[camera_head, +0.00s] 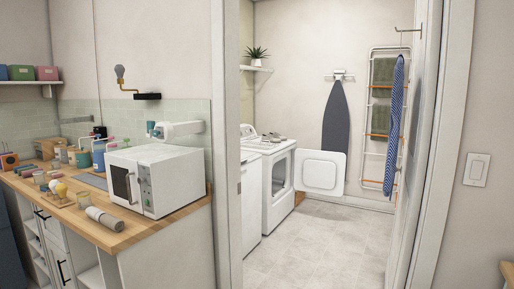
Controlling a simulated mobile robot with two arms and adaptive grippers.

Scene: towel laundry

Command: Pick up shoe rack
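I see no thing that I can clearly tell is a shoe rack. A small part of a brown wooden object (507,274) shows at the lower right edge of the head view. It is cut off, so I cannot tell what it is. Neither my left nor my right gripper is in view.
A doorway opens on a laundry room with clear tiled floor (315,240). Inside are a white dryer with its door open (319,172), an ironing board (338,118) and a towel rack (367,150). A counter with a microwave (160,182) stands left of the doorway.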

